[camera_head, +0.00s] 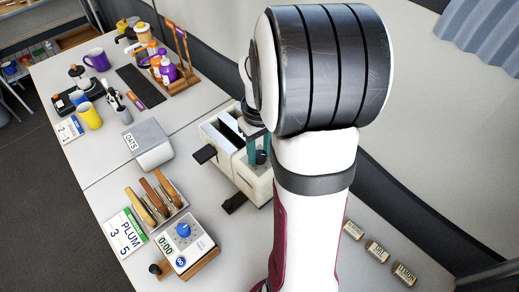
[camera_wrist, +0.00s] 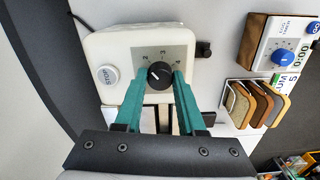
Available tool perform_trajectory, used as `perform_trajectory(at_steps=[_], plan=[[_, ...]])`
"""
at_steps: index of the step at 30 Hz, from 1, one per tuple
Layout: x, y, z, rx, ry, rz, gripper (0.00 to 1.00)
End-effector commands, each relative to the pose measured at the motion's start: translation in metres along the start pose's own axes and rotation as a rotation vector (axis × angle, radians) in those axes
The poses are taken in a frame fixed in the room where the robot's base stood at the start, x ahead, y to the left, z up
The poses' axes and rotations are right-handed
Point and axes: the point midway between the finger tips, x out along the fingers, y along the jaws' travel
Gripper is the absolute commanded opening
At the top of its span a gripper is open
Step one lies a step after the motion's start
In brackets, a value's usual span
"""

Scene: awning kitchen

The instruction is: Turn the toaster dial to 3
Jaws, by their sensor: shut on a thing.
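The cream toaster (camera_head: 252,178) stands on the table, partly hidden by my arm. It also shows in the wrist view (camera_wrist: 96,48). The dial's white pointer line slants toward the upper left in the wrist view. My gripper (camera_wrist: 160,82) has its teal fingertips on either side of the dial and is shut on it. In the head view the dial (camera_head: 261,157) shows beside my teal fingers (camera_head: 255,146).
A round STOP button (camera_wrist: 108,75) is on the same toaster face. Small labelled blocks (camera_head: 377,250) lie at the right.

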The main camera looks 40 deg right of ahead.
Motion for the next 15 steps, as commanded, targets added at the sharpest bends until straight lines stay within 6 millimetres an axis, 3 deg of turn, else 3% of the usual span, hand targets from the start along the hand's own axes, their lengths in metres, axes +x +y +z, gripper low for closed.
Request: perform_trajectory(at_steps=[15], plan=[[-0.0006, 0.0001, -0.0002, 0.404, 0.001, 0.000, 0.00]])
